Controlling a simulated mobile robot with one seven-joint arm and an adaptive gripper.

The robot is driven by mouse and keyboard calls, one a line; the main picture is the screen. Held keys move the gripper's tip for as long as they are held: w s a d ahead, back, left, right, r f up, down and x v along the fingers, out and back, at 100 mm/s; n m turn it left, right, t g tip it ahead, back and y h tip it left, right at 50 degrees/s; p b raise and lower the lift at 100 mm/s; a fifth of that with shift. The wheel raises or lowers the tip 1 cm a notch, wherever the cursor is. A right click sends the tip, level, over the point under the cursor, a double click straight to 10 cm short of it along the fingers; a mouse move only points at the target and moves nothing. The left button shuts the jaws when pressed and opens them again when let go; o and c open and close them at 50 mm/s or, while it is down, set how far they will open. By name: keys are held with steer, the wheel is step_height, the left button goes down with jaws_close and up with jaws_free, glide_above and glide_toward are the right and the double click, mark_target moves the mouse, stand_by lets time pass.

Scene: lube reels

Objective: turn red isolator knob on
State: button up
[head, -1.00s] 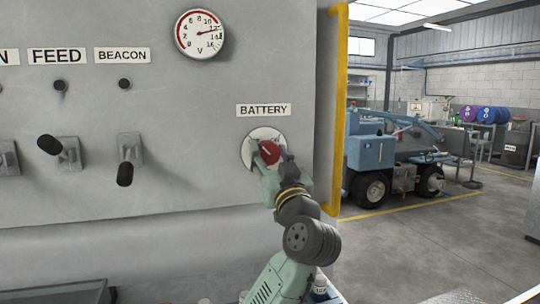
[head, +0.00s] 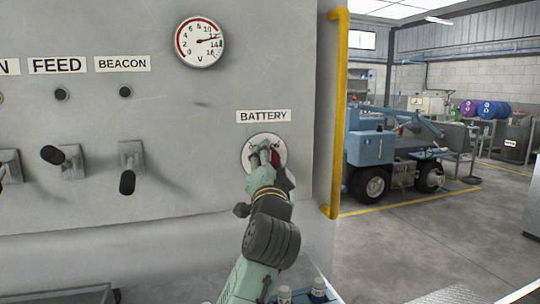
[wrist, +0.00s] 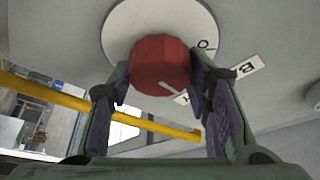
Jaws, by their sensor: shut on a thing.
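The red isolator knob (head: 276,157) sits on a round white plate (head: 251,143) under the BATTERY label (head: 263,116). My gripper (head: 265,154) is at the knob and hides part of it in the head view. In the wrist view the round knob (wrist: 160,65) lies between my two fingers (wrist: 160,80), one on each side, and the gripper is shut on it. A pale mark shows at the knob's lower edge, towards the partly hidden lettering on the plate. An O-shaped letter shows at the plate's right side.
The grey panel carries a voltmeter (head: 199,42) with its needle near 12, and black levers (head: 127,182) at the left. A yellow rail (head: 337,110) runs down the panel's right edge. A blue vehicle (head: 375,155) stands on open floor beyond.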

steer(key=m+g+p, duration=0.1)
steer(key=m, duration=0.3)
steer(key=m+g+h+p, duration=0.1)
steer(key=m+p, duration=0.1)
steer(key=m, duration=0.2)
steer(key=shift+g+h, duration=0.3)
steer(key=shift+g, duration=0.1)
steer(key=shift+m, duration=0.4)
steer(key=o, duration=1.2)
steer(key=shift+c, duration=0.2)
steer(key=s+a, duration=0.1)
steer(key=s, duration=1.1)
